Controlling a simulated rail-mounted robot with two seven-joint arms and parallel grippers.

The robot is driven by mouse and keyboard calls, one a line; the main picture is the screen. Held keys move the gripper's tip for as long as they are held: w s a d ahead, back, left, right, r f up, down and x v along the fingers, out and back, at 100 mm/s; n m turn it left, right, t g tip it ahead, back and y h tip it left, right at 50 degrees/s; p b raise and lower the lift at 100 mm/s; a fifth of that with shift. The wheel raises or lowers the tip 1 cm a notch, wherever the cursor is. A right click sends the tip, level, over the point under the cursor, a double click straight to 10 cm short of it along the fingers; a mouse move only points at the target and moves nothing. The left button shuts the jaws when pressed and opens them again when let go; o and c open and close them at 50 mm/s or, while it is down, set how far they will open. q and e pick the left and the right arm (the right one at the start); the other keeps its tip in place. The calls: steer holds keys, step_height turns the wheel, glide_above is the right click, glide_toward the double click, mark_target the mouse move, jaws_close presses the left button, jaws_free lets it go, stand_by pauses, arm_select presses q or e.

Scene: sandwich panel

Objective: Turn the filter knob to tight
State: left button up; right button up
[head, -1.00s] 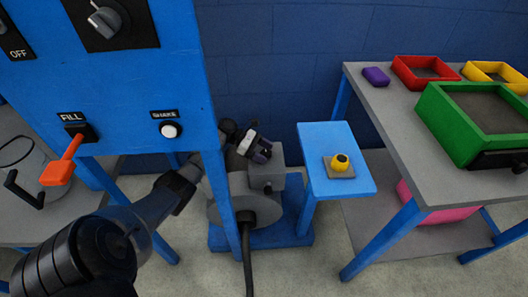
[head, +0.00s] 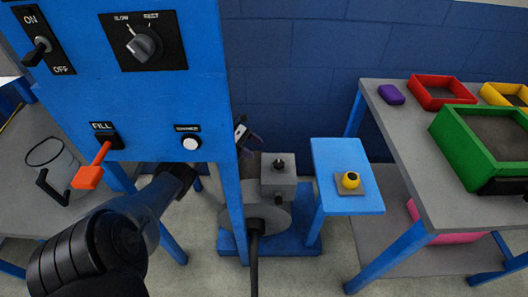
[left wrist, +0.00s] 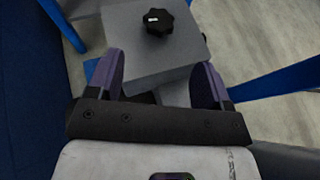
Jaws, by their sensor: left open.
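A black lobed knob (head: 279,163) sits on top of a grey box-shaped housing (head: 279,183); no label is readable on it. In the left wrist view the knob (left wrist: 158,21) lies beyond the fingertips at the top, with a small white mark on it. My left gripper (head: 253,141) is behind the right edge of the blue panel, above and left of the knob, and partly hidden. In the left wrist view its two purple fingers (left wrist: 165,75) are spread with nothing between them. The gripper is apart from the knob. My right gripper is out of view.
The blue panel (head: 150,105) carries a speed dial (head: 144,45), a switch, a white button (head: 191,143) and an orange lever (head: 90,172). A grey table (head: 408,120) holds coloured trays.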

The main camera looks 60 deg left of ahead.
arm_select(q)
steer(key=v, duration=0.2)
steer(key=shift+s+a+r, duration=0.15)
steer(key=shift+s+a, duration=0.1)
steer(key=shift+a, duration=0.05)
stand_by(0.6)
